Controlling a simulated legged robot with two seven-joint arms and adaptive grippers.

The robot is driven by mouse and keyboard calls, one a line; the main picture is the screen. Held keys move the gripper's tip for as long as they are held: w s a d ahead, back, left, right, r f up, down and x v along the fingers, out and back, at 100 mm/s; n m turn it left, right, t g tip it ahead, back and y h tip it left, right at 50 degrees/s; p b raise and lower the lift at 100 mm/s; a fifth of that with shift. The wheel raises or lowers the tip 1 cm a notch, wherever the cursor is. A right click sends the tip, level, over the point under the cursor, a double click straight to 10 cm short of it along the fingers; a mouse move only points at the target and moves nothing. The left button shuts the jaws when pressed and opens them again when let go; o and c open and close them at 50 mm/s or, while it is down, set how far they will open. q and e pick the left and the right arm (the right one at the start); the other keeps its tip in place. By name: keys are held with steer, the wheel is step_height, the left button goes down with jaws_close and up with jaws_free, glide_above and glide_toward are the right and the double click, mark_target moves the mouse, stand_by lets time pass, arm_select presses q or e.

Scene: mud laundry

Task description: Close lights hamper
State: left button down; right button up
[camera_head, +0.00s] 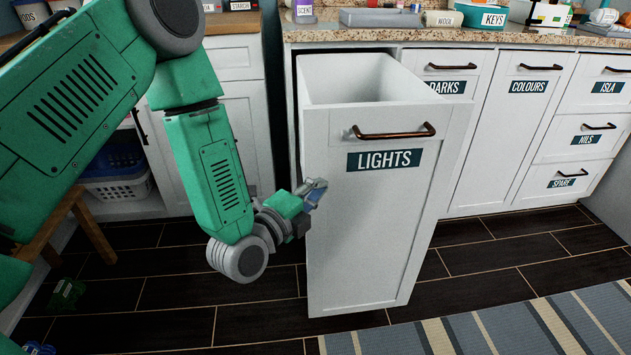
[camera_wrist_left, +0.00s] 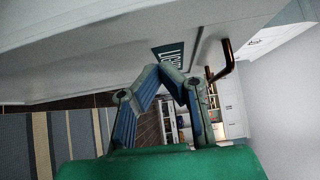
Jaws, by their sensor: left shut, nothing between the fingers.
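The LIGHTS hamper (camera_head: 375,235) is a white pull-out bin standing well out from the cabinet, its open top showing. It has a dark bronze bar handle (camera_head: 394,131) above a dark LIGHTS label (camera_head: 385,160). My left gripper (camera_head: 318,187) is at the left edge of the hamper front, below the handle and label. In the left wrist view the hamper front (camera_wrist_left: 90,50) fills the upper left, with the handle (camera_wrist_left: 222,62) beyond the fingers. The left gripper's fingertips (camera_wrist_left: 172,75) are together and empty. I cannot tell whether they touch the panel. My right gripper is out of view.
The DARKS (camera_head: 450,88) and COLOURS (camera_head: 528,87) fronts are flush to the right. A granite counter (camera_head: 450,36) with bottles and boxes runs above. A striped rug (camera_head: 500,325) lies in front.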

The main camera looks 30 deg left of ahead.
mark_target(324, 169)
arm_select(q)
steer(key=shift+w+a+b, duration=0.25)
steer(key=shift+w+a, duration=0.3)
steer(key=shift+w, duration=0.25)
steer(key=shift+w+a+b, duration=0.25)
steer(key=shift+w+a, duration=0.25)
steer(key=shift+w, duration=0.3)
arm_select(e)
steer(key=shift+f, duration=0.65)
arm_select(q)
steer(key=shift+w, duration=0.1)
